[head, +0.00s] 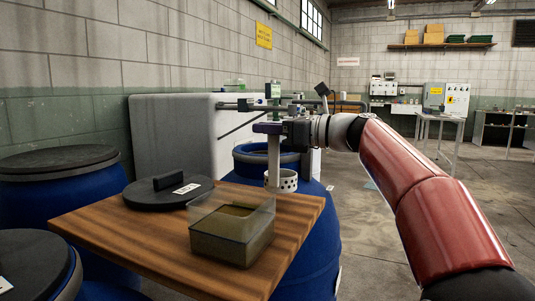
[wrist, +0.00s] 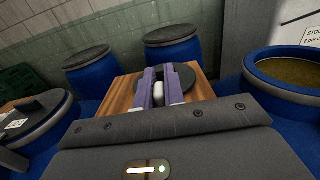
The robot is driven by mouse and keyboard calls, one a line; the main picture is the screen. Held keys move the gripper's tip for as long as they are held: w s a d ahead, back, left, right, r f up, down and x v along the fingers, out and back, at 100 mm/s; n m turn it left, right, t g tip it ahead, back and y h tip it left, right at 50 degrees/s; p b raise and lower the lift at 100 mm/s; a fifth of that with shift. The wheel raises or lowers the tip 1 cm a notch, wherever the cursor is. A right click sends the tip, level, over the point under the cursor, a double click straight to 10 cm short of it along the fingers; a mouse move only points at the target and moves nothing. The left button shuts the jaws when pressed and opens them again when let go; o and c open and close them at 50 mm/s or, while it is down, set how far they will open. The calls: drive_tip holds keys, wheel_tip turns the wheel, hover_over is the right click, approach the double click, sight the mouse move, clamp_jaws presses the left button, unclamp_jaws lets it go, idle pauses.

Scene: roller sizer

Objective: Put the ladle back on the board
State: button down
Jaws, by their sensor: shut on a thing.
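My gripper (head: 268,127) is shut on the upper part of the ladle's pale handle (head: 274,155), which hangs upright. The ladle's white perforated cup (head: 288,182) is at the bottom, by the far right edge of the wooden board (head: 110,228). I cannot tell if it touches the board. In the wrist view, the purple fingers (wrist: 159,92) pinch a white piece of the handle (wrist: 158,82), with the board (wrist: 122,93) beyond; the cup is hidden there. On the board are a black lid (head: 150,199) and a clear box with murky contents (head: 232,235).
An open blue barrel (head: 325,225) stands behind the board's right side; it shows at right in the wrist view with yellow-brown liquid (wrist: 297,75). Closed blue barrels (head: 60,205) stand at left. Bare board shows left of and in front of the box. Open floor lies at right.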

wheel_tip(320, 180, down, 4)
drive_tip(key=shift+r+b, duration=0.1)
drive_tip(key=shift+b, duration=0.65)
drive_tip(key=c, duration=1.5)
unclamp_jaws()
approach(279, 146)
drive_tip(key=shift+w+a+r, duration=0.1)
drive_tip(key=shift+w+a, duration=0.1)
drive_tip(key=shift+a, duration=0.1)
